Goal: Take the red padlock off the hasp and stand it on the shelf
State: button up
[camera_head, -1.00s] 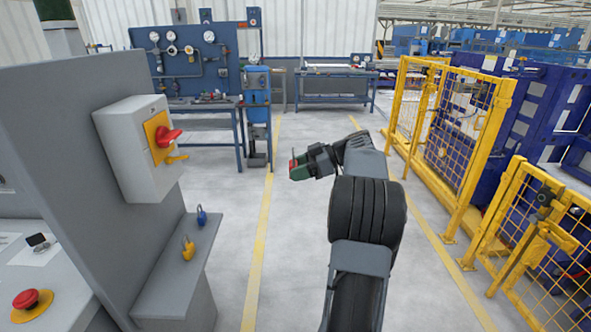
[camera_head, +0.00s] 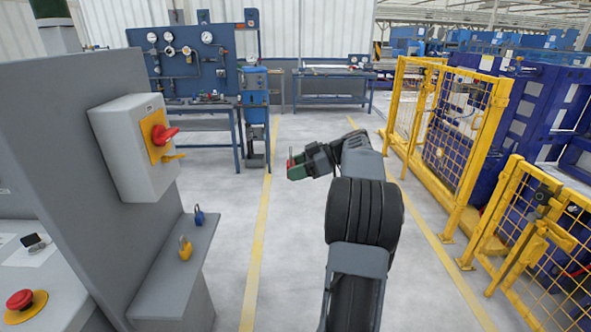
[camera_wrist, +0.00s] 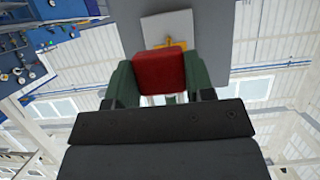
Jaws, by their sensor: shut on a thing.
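My gripper (camera_head: 298,168) is shut on the red padlock (camera_wrist: 160,72), held in mid-air over the open floor. In the wrist view the padlock's red body sits between my green fingers, and its shackle is mostly hidden. In the head view only a sliver of red shows at the fingertips. The yellow hasp (camera_head: 176,156) is on the grey switch box (camera_head: 130,165) at left, well apart from my gripper, with no padlock visible on it. The grey shelf (camera_head: 165,285) lies below the box, to the left of and lower than my gripper.
A blue padlock (camera_head: 199,215) and a yellow padlock (camera_head: 185,248) stand on the shelf. A red rotary handle (camera_head: 164,135) juts from the box. The upright grey panel (camera_head: 60,130) borders the shelf. Yellow fencing (camera_head: 450,150) stands at right; the floor between is clear.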

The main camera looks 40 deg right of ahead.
jog(key=s+d, duration=0.4)
jog(key=d, duration=0.2)
jog(key=shift+s, duration=0.25)
dwell(0.9)
dwell(0.7)
